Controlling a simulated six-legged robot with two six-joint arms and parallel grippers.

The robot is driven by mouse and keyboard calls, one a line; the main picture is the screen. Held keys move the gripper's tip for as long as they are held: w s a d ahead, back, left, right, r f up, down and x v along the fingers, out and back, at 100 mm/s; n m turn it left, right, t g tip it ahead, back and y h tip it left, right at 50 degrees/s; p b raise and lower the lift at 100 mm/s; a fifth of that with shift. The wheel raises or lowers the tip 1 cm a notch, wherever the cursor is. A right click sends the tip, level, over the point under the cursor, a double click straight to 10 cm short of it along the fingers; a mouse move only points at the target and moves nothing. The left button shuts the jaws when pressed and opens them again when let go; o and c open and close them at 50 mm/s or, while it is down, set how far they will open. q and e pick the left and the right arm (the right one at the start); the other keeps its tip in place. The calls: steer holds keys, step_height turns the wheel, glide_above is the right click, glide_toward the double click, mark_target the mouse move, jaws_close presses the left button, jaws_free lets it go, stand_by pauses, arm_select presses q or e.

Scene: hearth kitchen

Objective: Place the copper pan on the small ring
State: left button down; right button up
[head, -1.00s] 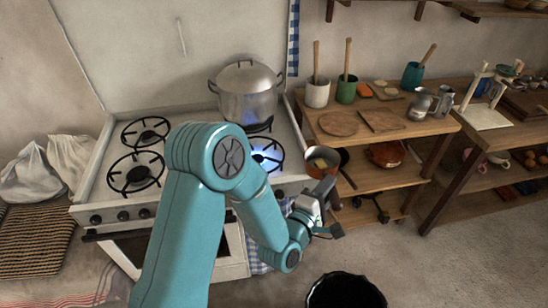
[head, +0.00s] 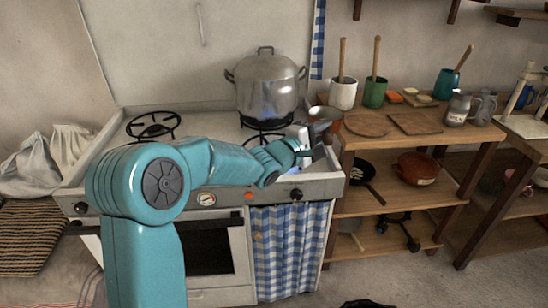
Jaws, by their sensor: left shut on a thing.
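The copper pan (head: 334,116) is beyond my left gripper (head: 312,147), at the stove's right edge; only part of its rim and side shows. My left gripper is shut on it, though the fingers hide where they grip. The white stove (head: 318,189) has a front right ring with a blue flame (head: 296,169), mostly hidden behind my left arm and gripper. The back left ring (head: 153,125) is bare. I cannot tell which ring is the small one. My right gripper is not in view.
A lidded steel pot (head: 267,85) stands on the back right ring, close to the pan. A wooden shelf (head: 425,143) right of the stove holds crocks, boards and jugs. A dark pan (head: 363,171) and an orange-brown casserole (head: 418,168) sit on its middle shelf.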

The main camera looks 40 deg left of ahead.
arm_select(q)
steer(key=s+a+r+n+y+b, duration=0.1)
steer(key=s+a+r+n+y, duration=0.3)
steer(key=a+r, duration=0.6)
steer(key=shift+m, duration=0.6)
steer(key=f+b, duration=0.2)
steer(key=f, duration=0.5)
steer(key=a+f+b, duration=0.1)
steer(key=f+b, duration=0.2)
steer(key=f, duration=0.4)
steer(key=s+a+f+b, duration=0.1)
steer(key=f+b, duration=0.2)
steer(key=f, duration=0.4)
steer(key=shift+a+f, duration=0.1)
steer(key=shift+f, duration=0.25)
steer(key=shift+r, duration=0.1)
steer(key=c, duration=0.8)
jaws_free()
steer(key=shift+c, duration=0.2)
steer(key=s+d, duration=0.2)
steer(key=s, duration=0.9)
steer(key=shift+s+d, duration=0.35)
steer(key=shift+d, duration=0.05)
